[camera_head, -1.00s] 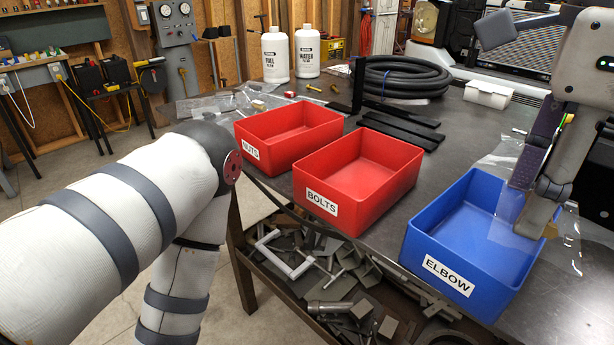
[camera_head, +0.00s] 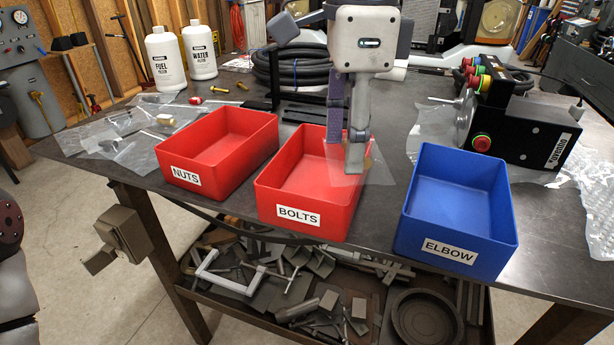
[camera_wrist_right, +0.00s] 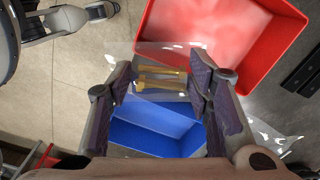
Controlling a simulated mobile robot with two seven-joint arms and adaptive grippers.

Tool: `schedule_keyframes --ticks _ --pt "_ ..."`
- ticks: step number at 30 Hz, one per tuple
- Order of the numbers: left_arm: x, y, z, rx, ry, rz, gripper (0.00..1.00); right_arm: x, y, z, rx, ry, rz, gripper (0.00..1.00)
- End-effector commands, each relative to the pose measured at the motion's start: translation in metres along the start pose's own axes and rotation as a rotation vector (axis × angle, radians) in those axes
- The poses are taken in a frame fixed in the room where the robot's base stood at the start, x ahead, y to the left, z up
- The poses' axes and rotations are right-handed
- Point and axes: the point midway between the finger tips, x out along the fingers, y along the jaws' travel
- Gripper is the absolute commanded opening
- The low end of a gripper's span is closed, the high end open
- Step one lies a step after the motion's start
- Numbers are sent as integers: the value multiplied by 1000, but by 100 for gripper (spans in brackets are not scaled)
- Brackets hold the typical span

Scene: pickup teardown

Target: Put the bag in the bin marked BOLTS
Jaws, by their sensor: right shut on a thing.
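My right gripper (camera_head: 354,158) is shut on a clear bag (camera_head: 380,168). In the right wrist view, brass-coloured bolts show in the bag (camera_wrist_right: 160,78), between the fingers. In the head view the bag overlaps the right part of the red bin marked BOLTS (camera_head: 305,218). In the right wrist view, the red bin (camera_wrist_right: 262,85) lies up and right of the fingers, with a blue bin directly behind the bag. The bag's height above the rims is hard to judge.
The red NUTS bin (camera_head: 205,188) stands left of BOLTS; the blue ELBOW bin (camera_head: 450,252) stands right. A black machine (camera_head: 525,130) with buttons sits at the back right. Coiled black hose (camera_head: 290,68) and two white bottles (camera_head: 165,60) stand behind. Clear plastic lies at the left.

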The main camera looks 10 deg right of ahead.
Motion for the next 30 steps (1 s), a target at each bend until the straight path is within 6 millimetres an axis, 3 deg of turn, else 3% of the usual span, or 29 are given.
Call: schedule_keyframes --ticks 3,6,8,14,19,29,30 --pt "14 -1 12 -1 -50 -2 40 28 -36 16 2 5 17 17" --pt "20 -1 16 -1 -70 -3 40 52 -52 23 1 5 16 17" --pt "22 -1 18 -1 -78 -3 40 61 -60 26 0 4 13 13" --pt "27 -1 22 -1 -95 -4 40 83 -77 34 0 4 9 12" --pt "25 -1 21 -1 -88 -4 40 105 -74 33 0 0 2 12" --pt "24 -1 20 -1 -85 -4 40 108 -74 33 0 0 1 12" --pt "24 -1 20 -1 -85 -4 40 108 -74 33 0 0 1 53"
